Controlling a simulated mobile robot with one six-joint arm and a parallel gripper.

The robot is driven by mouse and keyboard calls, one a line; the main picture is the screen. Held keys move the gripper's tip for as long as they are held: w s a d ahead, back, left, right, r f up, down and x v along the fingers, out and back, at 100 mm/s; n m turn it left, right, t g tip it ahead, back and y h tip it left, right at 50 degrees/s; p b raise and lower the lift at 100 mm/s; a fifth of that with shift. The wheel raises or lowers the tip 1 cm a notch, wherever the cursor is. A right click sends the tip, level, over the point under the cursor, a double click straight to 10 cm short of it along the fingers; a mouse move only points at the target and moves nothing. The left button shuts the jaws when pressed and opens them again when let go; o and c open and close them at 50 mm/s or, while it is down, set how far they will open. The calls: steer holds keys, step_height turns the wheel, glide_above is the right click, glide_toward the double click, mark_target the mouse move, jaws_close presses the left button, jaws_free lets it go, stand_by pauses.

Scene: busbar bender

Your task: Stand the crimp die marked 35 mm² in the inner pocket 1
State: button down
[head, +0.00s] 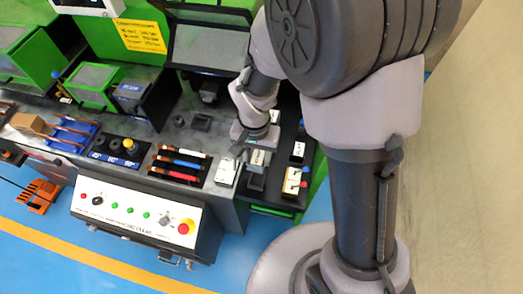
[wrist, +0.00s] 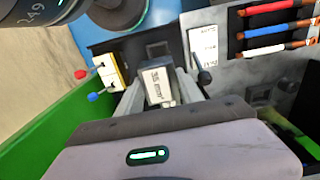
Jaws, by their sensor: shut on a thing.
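My gripper (wrist: 160,88) is shut on a grey block-shaped crimp die (wrist: 157,84), whose pale face reads 35 mm² in the wrist view. One finger lies on each side of the die. In the head view the die (head: 258,160) shows below my wrist, above the dark tray at the bench's right end. A dark shape shows just under it; I cannot tell whether die and tray touch. The inner pocket 1 cannot be made out; my gripper and the die cover part of the tray.
Beside the die are a white switch block (head: 227,171) and a cream block with red and blue knobs (head: 294,181). A rack of red, blue and orange-ended bars (head: 180,163) lies left. A labelled block (head: 299,149) stands right. The control panel (head: 137,212) fronts the bench.

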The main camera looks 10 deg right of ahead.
mark_target(256, 167)
steer(key=shift+s+a, duration=0.3)
steer(key=shift+a, duration=0.05)
step_height(256, 167, down, 6)
steer(key=b, duration=0.5)
steer(key=shift+d+r, duration=0.1)
steer(key=shift+r, duration=0.05)
steer(key=shift+f+b, duration=1.55)
steer(key=shift+b, duration=0.35)
stand_by(0.8)
steer(key=c, duration=0.7)
jaws_free()
step_height(256, 167, up, 18)
steer(key=p, duration=0.7)
steer(key=shift+f, duration=0.2)
